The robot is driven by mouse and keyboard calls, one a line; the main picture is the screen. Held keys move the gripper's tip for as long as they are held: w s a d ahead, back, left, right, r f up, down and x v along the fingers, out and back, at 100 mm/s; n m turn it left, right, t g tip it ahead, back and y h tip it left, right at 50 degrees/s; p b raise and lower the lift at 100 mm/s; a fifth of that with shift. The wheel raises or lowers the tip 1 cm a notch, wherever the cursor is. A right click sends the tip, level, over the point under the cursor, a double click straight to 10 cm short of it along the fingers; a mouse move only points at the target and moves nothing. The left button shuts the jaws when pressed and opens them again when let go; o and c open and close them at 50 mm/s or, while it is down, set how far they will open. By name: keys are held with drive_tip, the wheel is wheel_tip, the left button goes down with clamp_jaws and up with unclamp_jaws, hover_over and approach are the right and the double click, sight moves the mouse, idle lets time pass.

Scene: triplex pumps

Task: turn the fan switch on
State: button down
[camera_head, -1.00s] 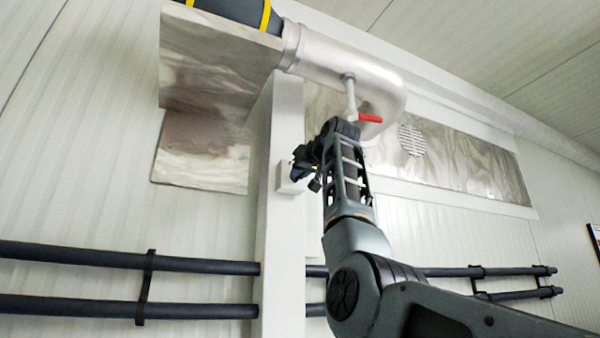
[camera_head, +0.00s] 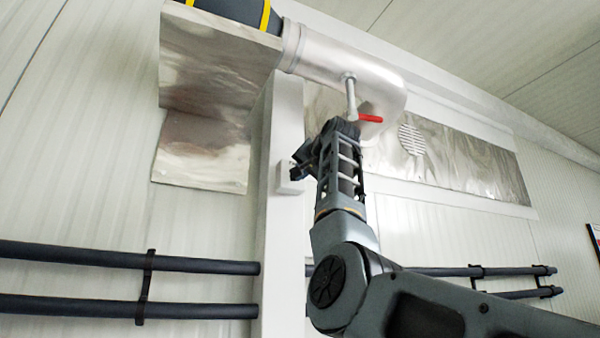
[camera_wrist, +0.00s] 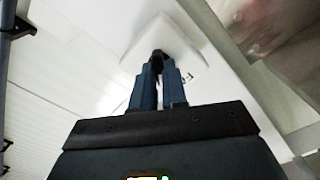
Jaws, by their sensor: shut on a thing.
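The fan switch is a small white box (camera_head: 290,178) on the side of the white pillar in the head view. It also shows in the wrist view as a white rounded box (camera_wrist: 190,45) straight ahead of the fingers. My gripper (camera_wrist: 158,62) has its two blue-grey fingers close together at the box's front face, shut on a small dark switch knob. The knob is mostly hidden by the fingertips, so its turn angle cannot be read. In the head view my gripper (camera_head: 299,167) is partly hidden by my wrist and is seen small beside the box.
A silver duct (camera_head: 345,70) with a red-handled valve (camera_head: 370,118) is above my arm. Metal sheets (camera_head: 205,150) cover the wall at left. Dark pipes (camera_head: 130,260) run low along the wall. A round vent grille (camera_head: 411,140) is at right.

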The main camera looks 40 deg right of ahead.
drive_tip(key=m, duration=1)
drive_tip(key=shift+m, duration=0.3)
drive_tip(key=shift+d+f, duration=0.1)
idle(0.3)
drive_tip(key=c, duration=1.2)
unclamp_jaws()
drive_tip(key=shift+o, duration=0.2)
drive_tip(key=shift+s, duration=0.15)
drive_tip(key=b+v, duration=0.3)
drive_tip(key=v, duration=0.4)
drive_tip(key=shift+s, duration=0.3)
